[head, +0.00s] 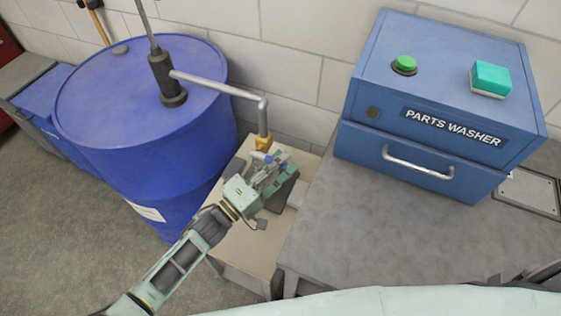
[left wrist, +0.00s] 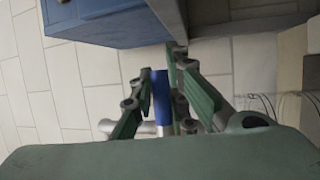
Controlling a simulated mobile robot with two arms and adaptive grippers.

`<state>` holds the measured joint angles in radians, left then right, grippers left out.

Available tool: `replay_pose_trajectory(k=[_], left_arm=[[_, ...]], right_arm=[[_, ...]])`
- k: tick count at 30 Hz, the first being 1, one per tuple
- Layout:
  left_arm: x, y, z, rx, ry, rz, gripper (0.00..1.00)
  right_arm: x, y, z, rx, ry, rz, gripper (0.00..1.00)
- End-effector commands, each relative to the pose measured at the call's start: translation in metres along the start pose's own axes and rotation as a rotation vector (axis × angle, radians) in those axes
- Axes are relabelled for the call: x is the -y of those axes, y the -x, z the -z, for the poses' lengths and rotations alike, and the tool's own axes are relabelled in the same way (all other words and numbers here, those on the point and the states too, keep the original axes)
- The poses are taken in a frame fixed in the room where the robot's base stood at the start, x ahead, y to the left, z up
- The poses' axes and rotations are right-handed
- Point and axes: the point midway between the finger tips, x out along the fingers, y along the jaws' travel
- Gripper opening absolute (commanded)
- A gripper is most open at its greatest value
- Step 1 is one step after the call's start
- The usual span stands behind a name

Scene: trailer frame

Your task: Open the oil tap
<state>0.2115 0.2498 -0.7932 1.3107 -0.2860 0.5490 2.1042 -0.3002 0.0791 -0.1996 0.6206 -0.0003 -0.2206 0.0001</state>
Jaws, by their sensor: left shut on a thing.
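The oil tap (head: 263,143) is a brass fitting at the lower end of a grey pipe (head: 222,87) that comes from the top of a blue drum (head: 140,110). Its blue handle (head: 271,158) shows at the fingers of my left gripper (head: 272,167). In the left wrist view, the blue handle (left wrist: 161,97) lies between the green finger pads of the left gripper (left wrist: 166,88), which is shut on it. The gripper hides part of the tap.
A blue parts washer (head: 435,105) with a green button (head: 404,63) and a teal-topped block (head: 490,78) stands on the grey bench (head: 390,235) at right. A beige stand (head: 245,245) is below the tap. A tiled wall (head: 300,60) is behind.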

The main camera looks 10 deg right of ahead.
Motion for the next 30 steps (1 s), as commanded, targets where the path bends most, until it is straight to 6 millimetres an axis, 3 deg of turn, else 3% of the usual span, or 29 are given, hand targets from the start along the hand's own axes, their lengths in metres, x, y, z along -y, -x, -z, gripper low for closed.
replay_pose_trajectory(k=[19, 30], left_arm=[[-0.001, 0.0, 0.0, -0.002, 0.012, -0.006, 0.0], [-0.013, -0.001, 0.003, -0.04, 0.189, -0.077, 0.0]], right_arm=[[0.0, 0.0, 0.0, 0.0, 0.0, 0.0, 0.4], [0.0, 0.0, 0.0, 0.0, 0.0, 0.0, 0.4]])
